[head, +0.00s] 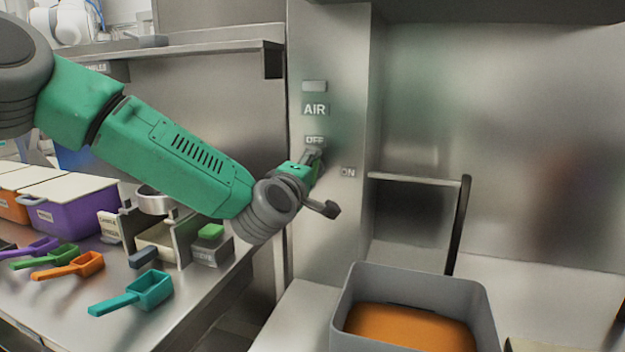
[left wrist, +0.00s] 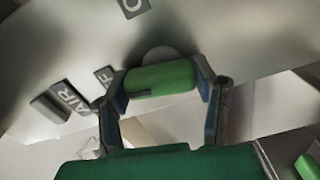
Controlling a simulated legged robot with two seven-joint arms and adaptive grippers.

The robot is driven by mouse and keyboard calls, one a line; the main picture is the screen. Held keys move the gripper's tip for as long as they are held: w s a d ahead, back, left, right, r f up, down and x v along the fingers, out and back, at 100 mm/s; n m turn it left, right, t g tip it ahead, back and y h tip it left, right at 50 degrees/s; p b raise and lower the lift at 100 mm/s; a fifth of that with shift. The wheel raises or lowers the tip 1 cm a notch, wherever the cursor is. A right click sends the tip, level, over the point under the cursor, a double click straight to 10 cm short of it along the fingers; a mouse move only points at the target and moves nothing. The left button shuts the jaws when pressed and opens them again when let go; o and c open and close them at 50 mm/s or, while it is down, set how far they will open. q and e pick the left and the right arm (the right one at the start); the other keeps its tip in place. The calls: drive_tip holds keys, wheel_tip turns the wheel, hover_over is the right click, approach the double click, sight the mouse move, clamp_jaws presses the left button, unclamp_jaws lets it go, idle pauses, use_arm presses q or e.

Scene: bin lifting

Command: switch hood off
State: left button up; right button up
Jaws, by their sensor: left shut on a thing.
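The hood switch is a green bar-shaped knob (left wrist: 162,78) on a round grey base, seen in the left wrist view. My left gripper (head: 319,183) is at the steel panel, shut on this knob. In the left wrist view its two fingers (left wrist: 158,88) stand at the two ends of the bar. The bar's left end lies nearest the partly hidden OFF label (left wrist: 103,75); the ON label (left wrist: 133,6) is above it. In the head view the gripper hides the knob; the OFF label (head: 314,140) and ON label (head: 348,172) show beside it. My right gripper is not in view.
A grey bin (head: 484,318) with orange-brown contents stands at the lower right. A black bar (head: 458,225) rises behind it. Coloured scoops, such as a teal one (head: 150,288), and a purple bin (head: 75,215) are on the left bench. A shelf (head: 190,50) runs above.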

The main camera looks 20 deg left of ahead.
use_arm(q)
drive_tip(key=shift+f+n+b, duration=0.35)
drive_tip(key=shift+n+b, duration=0.2)
drive_tip(key=shift+n, duration=0.45)
drive_tip(key=shift+s, duration=0.1)
drive_tip(key=o, duration=1.2)
drive_tip(key=shift+c, duration=0.2)
drive_tip(key=shift+a, duration=0.15)
drive_tip(key=shift+r, duration=0.1)
drive_tip(key=shift+s, duration=0.1)
drive_tip(key=s, duration=1.1)
drive_tip(key=shift+s+a, duration=0.25)
drive_tip(key=shift+s, duration=0.1)
